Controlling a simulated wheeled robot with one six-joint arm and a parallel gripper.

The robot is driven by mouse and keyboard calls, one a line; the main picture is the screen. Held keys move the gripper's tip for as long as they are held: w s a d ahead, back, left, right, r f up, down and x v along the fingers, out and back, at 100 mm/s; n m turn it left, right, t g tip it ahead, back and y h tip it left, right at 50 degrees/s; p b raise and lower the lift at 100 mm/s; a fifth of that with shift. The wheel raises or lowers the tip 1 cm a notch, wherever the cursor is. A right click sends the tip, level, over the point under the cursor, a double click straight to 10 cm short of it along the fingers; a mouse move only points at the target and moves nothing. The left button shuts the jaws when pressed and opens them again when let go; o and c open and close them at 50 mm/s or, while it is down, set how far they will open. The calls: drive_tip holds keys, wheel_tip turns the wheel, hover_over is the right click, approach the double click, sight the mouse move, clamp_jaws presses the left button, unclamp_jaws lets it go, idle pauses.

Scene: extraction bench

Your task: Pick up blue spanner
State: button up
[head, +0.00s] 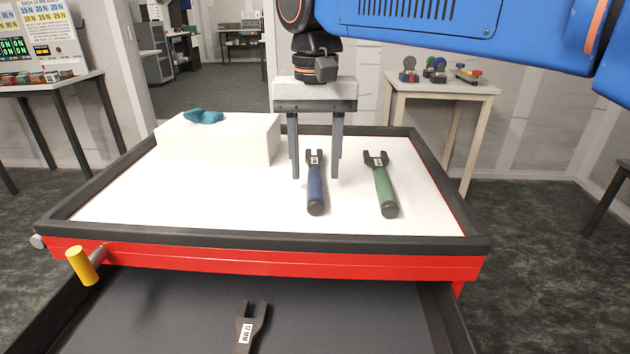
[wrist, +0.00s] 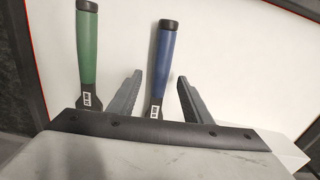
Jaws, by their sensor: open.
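The blue spanner (head: 316,186) lies on the white top of the red bench (head: 270,262), its dark open jaw pointing away and its handle end toward the front edge. In the wrist view the blue spanner (wrist: 164,58) shows between the two fingers, its jaw end hidden behind the gripper body. My gripper (head: 316,178) is open and empty, pointing down, with a finger to each side of the spanner's head end in the head view. The fingers (wrist: 160,92) do not appear to touch it; their exact height above the surface is unclear.
A green spanner (head: 382,186) lies close to the right. A white block (head: 218,142) with a teal object (head: 203,116) stands at the back left. A dark raised rim surrounds the top. An open drawer below holds another spanner (head: 250,328). The front left of the top is clear.

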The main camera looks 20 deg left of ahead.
drive_tip(key=shift+f, duration=0.95)
clamp_jaws()
drive_tip(key=shift+r, duration=0.1)
